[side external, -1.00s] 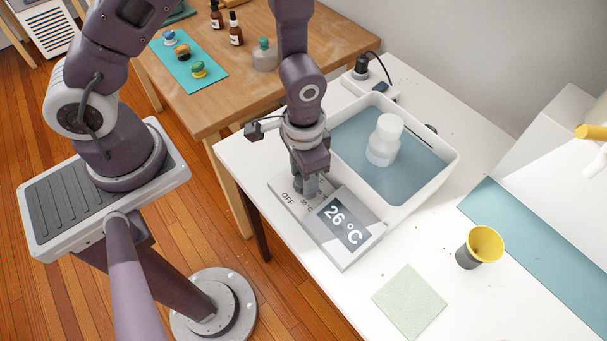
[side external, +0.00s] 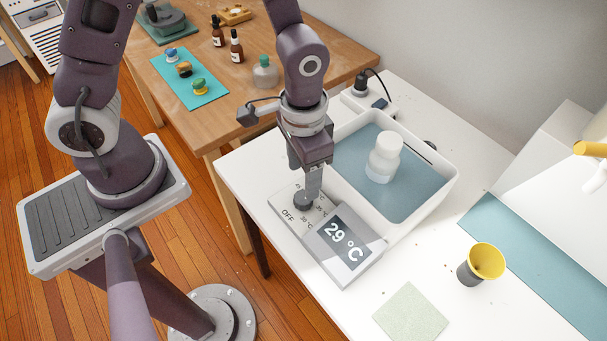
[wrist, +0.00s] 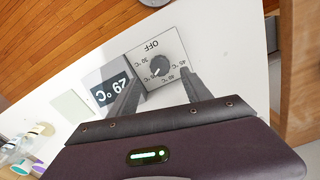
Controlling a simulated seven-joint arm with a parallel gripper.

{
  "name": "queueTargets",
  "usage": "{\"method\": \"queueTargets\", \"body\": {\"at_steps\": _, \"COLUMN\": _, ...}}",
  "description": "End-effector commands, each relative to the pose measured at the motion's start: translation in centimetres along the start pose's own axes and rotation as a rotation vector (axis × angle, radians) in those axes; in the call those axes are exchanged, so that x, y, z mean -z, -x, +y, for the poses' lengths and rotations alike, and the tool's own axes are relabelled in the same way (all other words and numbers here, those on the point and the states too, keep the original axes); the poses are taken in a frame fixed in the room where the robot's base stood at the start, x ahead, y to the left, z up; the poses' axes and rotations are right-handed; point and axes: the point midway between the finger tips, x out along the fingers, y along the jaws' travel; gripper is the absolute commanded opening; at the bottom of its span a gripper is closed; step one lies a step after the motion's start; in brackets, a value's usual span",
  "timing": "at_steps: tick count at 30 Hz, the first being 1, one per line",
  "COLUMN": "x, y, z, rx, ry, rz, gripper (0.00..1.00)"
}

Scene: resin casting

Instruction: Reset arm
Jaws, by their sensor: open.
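My gripper (side external: 311,182) is just above the dark round knob (side external: 303,203) of the heater's control panel. In the wrist view my gripper (wrist: 160,80) is open, with its two fingers apart and the knob (wrist: 160,66) showing between and beyond the tips. Nothing is held. The panel (side external: 282,197) is light grey, marked OFF and with temperatures around the knob. The dark display (side external: 341,241) beside it reads 29 °C. My fingers hide part of the panel in the side view.
A white basin (side external: 441,180) with blue water holds a white bottle (side external: 384,158) behind the panel. A yellow-rimmed cup (side external: 484,262) and a pale green mat (side external: 411,313) are to the right. A wooden table (side external: 300,70) with bottles stands at the back left.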

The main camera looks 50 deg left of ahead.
Motion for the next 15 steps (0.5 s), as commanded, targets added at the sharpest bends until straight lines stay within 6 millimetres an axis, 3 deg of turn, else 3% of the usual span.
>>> {"method": "queueTargets", "body": {"at_steps": 2, "x": 0.0, "y": 0.1, "z": 0.0, "rx": 0.0, "ry": 0.001, "rz": 0.002, "gripper": 0.57}}
{"method": "queueTargets", "body": {"at_steps": 5, "x": 0.4, "y": 2.6, "z": -0.7, "rx": -0.005, "ry": 0.019, "rz": 0.043, "gripper": 0.57}}
{"method": "queueTargets", "body": {"at_steps": 8, "x": 0.0, "y": 8.4, "z": -2.5, "rx": -0.009, "ry": 0.062, "rz": 0.137, "gripper": 0.57}}
{"method": "queueTargets", "body": {"at_steps": 10, "x": -1.4, "y": 12.9, "z": -3.9, "rx": -0.006, "ry": 0.098, "rz": 0.212, "gripper": 0.57}}
{"method": "queueTargets", "body": {"at_steps": 12, "x": -3.6, "y": 16.5, "z": -5.1, "rx": 0.002, "ry": 0.133, "rz": 0.284, "gripper": 0.57}}
{"method": "queueTargets", "body": {"at_steps": 15, "x": -7.1, "y": 20.1, "z": -6.2, "rx": 0.021, "ry": 0.176, "rz": 0.376, "gripper": 0.57}}
